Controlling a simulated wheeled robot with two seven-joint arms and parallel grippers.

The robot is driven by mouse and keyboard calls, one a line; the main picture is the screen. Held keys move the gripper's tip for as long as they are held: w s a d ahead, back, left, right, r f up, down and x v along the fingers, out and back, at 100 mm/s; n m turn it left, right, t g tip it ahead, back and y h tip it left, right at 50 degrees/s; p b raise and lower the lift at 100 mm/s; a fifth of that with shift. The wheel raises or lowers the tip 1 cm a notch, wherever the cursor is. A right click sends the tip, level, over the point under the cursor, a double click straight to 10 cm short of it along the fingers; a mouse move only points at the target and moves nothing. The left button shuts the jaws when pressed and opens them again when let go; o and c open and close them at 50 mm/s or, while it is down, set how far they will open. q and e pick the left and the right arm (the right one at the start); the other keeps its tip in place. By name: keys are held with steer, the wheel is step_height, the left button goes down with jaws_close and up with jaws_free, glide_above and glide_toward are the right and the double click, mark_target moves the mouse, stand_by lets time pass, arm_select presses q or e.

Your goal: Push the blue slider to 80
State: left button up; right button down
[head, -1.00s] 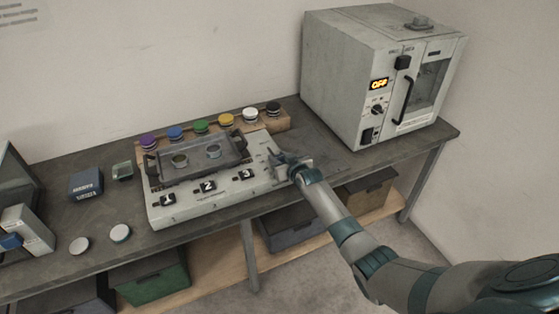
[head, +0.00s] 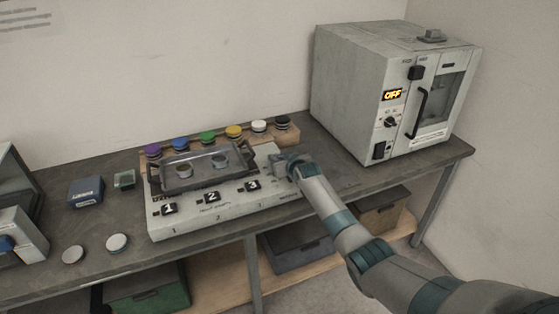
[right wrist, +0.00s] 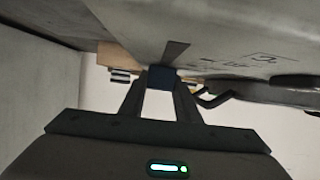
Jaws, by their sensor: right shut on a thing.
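The pale control panel (head: 215,222) lies on the bench, with switches labelled 1, 2 and 3 along its front. My right gripper (head: 284,163) is over the panel's right part, its arm coming in from the lower right. In the right wrist view its fingers (right wrist: 160,85) are shut on the dark blue slider (right wrist: 162,77), close against the panel face. In the head view the gripper hides the slider and most of its track. The scale marks cannot be read, so the slider's value cannot be told. My left gripper is not in view.
A dark-handled tray (head: 205,172) with two round dishes lies on the panel. Several coloured buttons (head: 207,139) line a wooden strip behind. An oven (head: 385,95) reading OFF stands to the right. A blue box (head: 86,191) and two pale discs (head: 117,243) lie left.

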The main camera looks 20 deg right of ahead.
steer(key=c, duration=1.4)
jaws_free()
steer(key=shift+w+r, duration=0.1)
steer(key=shift+r, duration=0.05)
steer(key=shift+c, duration=0.2)
steer(key=shift+o, duration=0.5)
steer(key=shift+w+f, duration=0.15)
steer(key=shift+f, duration=0.05)
steer(key=shift+s+r, duration=0.15)
steer(key=shift+s, duration=0.1)
steer(key=shift+s+r, duration=0.2)
steer(key=shift+s, duration=0.45)
steer(key=b+v, duration=0.1)
steer(key=v, duration=1.4)
steer(key=shift+s+b, duration=0.25)
steer(key=shift+b, duration=0.1)
